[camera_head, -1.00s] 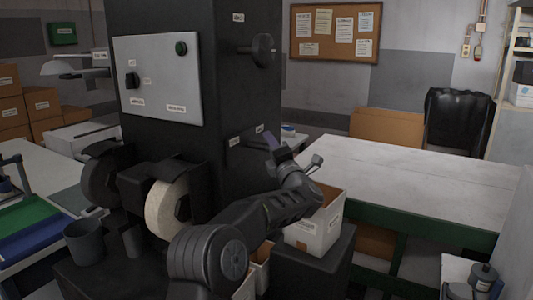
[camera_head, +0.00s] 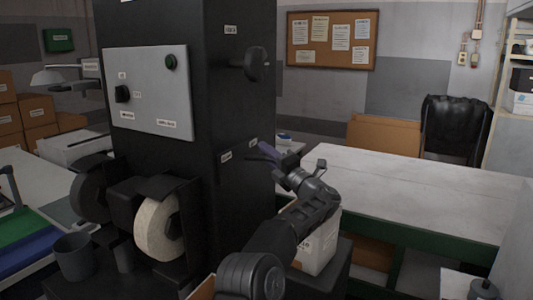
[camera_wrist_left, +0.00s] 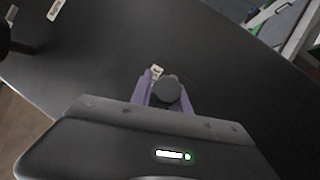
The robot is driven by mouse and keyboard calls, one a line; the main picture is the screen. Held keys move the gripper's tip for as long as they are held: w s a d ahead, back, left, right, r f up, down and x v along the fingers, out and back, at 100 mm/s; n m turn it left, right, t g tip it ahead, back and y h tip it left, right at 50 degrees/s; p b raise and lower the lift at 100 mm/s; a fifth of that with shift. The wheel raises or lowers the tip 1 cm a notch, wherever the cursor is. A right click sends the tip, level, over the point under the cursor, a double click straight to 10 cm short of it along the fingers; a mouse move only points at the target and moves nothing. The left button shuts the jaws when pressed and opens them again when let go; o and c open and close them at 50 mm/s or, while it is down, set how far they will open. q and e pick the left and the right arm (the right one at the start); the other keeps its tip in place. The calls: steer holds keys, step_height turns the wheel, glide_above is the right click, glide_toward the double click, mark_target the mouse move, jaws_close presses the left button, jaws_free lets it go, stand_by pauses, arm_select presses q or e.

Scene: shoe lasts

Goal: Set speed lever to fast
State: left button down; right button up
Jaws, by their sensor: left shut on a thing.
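The speed lever's round dark knob (camera_wrist_left: 167,92) sits between the purple fingers of my left gripper (camera_wrist_left: 163,98) in the wrist view. The gripper is shut on it. In the head view my left gripper (camera_head: 268,152) is at the right side face of the black machine (camera_head: 233,100), beside two small white labels (camera_head: 225,157) whose text is too small to read. The lever's shaft is hidden there, so I cannot tell its exact setting. In the wrist view a white label (camera_wrist_left: 157,71) shows just past the knob. My right gripper is not in view.
A dark handwheel (camera_head: 256,64) sticks out of the machine above my gripper. Grinding wheels (camera_head: 157,229) stand at the front left.

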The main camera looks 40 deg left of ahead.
arm_select(q)
steer(key=c, duration=1.3)
jaws_free()
steer(key=shift+w+a, duration=0.1)
steer(key=shift+a, duration=0.05)
steer(key=shift+o, duration=0.2)
steer(key=b+v, duration=0.6)
steer(key=v, duration=0.2)
